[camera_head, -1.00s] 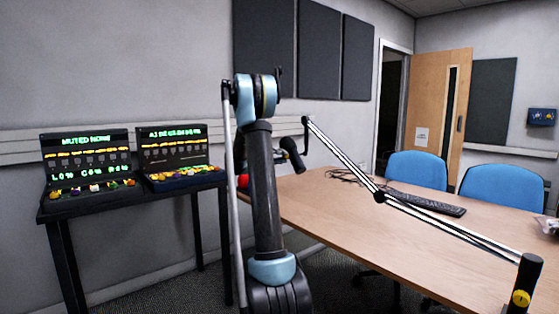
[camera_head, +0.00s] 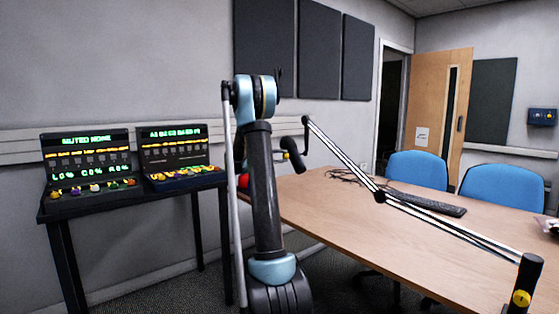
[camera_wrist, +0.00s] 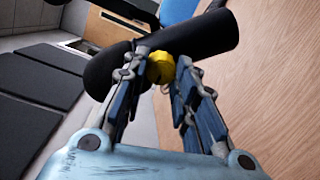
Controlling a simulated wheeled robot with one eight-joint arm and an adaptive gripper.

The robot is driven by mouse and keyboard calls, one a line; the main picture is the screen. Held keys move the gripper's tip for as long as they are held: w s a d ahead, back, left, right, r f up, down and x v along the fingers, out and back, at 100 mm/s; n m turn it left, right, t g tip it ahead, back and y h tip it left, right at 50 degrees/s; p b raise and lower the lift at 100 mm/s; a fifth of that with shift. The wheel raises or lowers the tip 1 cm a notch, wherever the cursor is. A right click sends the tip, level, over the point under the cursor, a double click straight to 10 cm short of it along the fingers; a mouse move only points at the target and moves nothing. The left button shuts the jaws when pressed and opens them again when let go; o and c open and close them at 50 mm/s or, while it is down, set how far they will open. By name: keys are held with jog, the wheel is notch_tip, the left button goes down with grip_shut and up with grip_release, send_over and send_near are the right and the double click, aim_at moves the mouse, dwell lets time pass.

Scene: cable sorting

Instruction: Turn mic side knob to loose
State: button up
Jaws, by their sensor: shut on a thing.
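The black microphone (camera_head: 293,154) hangs at the end of a jointed boom arm (camera_head: 343,158) over the far left of the table. In the wrist view the microphone (camera_wrist: 205,36) runs across the top, dark and cylindrical. The yellow side knob (camera_wrist: 161,68) sits on its near side. My gripper (camera_wrist: 161,75) has its two blue-padded fingers on either side of the knob and is shut on it. In the head view my arm hides most of my gripper; a small yellow spot (camera_head: 286,156) shows beside the microphone.
The wooden table (camera_head: 330,220) holds a keyboard (camera_head: 435,206) and cables. The boom's base (camera_head: 522,285), with another yellow knob, is at the front right. Blue chairs (camera_head: 417,170) stand behind. A black stand with two lit panels (camera_head: 88,160) is at the left.

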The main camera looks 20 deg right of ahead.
jog(key=shift+f, duration=0.1)
jog(key=o, duration=1.1)
jog(key=a, duration=0.4)
jog(key=s+a, duration=0.1)
jog(key=a, duration=0.3)
jog(key=s+a, duration=0.1)
jog(key=a, duration=0.3)
jog(key=shift+r, duration=0.25)
